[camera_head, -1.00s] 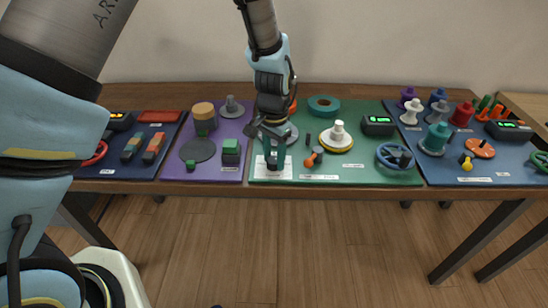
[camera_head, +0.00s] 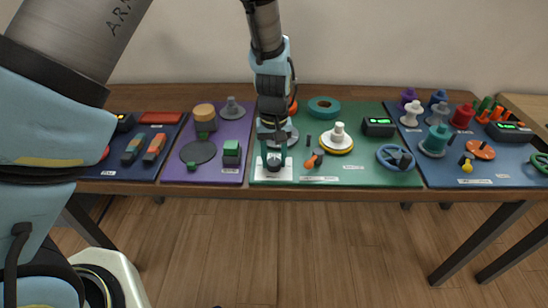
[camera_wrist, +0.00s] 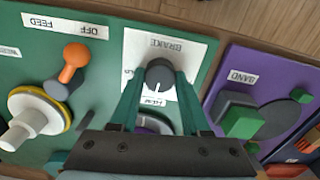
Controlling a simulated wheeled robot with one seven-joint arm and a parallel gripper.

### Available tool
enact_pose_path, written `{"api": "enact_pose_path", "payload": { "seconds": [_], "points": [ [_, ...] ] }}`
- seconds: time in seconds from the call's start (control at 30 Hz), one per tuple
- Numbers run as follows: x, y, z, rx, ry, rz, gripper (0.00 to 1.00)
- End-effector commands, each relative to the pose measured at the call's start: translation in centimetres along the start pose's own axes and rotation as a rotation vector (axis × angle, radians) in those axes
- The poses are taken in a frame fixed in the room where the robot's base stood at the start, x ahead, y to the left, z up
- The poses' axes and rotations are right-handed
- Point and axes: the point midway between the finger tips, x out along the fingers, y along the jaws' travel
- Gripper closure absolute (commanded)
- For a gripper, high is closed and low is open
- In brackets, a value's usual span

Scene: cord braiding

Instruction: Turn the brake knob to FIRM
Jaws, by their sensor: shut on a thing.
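The brake knob (camera_wrist: 160,74) is a dark round knob on a white plate (camera_wrist: 195,50) marked BRAKE, which reads upside down in the wrist view. A white pointer line on the knob points toward the bottom of that view, toward a small label (camera_wrist: 153,101) too small to read surely. My gripper (camera_wrist: 160,82) has its teal fingers on either side of the knob, shut on it. In the head view my gripper (camera_head: 273,157) stands over the white plate (camera_head: 273,174) at the green board's front left corner. FIRM is not legible.
On the green board (camera_head: 375,173), an orange-handled FEED lever (camera_head: 314,160) and a white spool (camera_head: 338,134) stand right of the gripper. A blue handwheel (camera_head: 395,158) is farther right. The purple board (camera_head: 215,174) with a green block (camera_head: 231,150) lies to the left.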

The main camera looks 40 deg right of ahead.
Motion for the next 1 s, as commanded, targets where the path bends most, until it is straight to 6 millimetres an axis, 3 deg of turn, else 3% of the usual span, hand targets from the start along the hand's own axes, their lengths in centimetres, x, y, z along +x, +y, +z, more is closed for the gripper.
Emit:
{"api": "enact_pose_path", "payload": {
  "seconds": [0.73, 0.77, 1.0],
  "points": [
    [-0.06, 0.03, -0.07, -0.092, 0.002, 0.001, 1.0],
    [-0.06, 0.03, -0.07, -0.092, 0.002, 0.001, 0.52],
    [-0.03, 0.01, -0.04, -0.091, 0.001, 0.001, 0.25]
  ]
}}
